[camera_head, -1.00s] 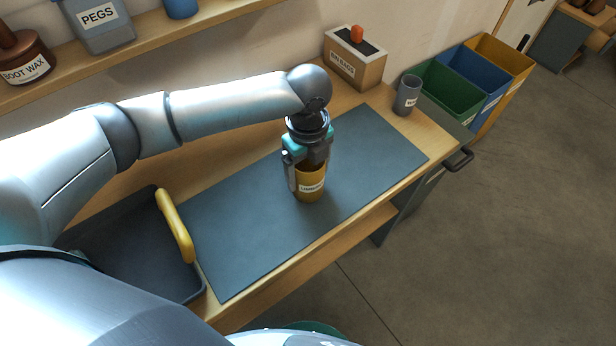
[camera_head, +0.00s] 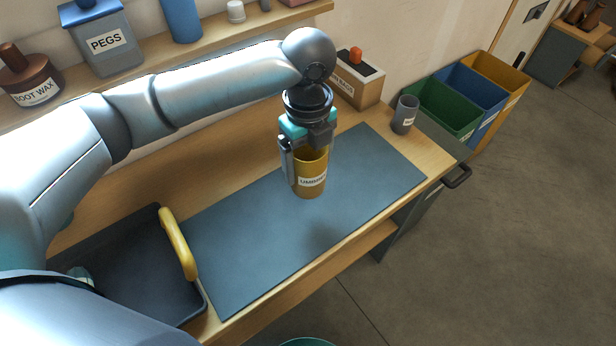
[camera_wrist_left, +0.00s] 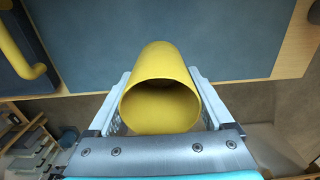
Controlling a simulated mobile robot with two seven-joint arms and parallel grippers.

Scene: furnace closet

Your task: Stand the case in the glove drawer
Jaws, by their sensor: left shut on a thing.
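The case is a yellow, open-ended cylinder (camera_head: 311,185) with a white label whose text is partly cut off. My left gripper (camera_head: 307,165) is shut on it, with a finger on either side. The case is upright above the blue-grey mat (camera_head: 255,245), with a shadow on the mat below it. In the left wrist view the case (camera_wrist_left: 164,62) lies between the fingers (camera_wrist_left: 165,95), its round open end towards the camera. I cannot pick out the glove drawer by any label. My right gripper is not in view.
A dark tray (camera_head: 115,270) with a yellow handle (camera_head: 178,245) sits at the left. A grey cup (camera_head: 404,115) and a wooden box (camera_head: 357,88) stand behind the mat. A dark handle (camera_head: 458,177) projects from the bench's right end. Green, blue and yellow bins stand beyond.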

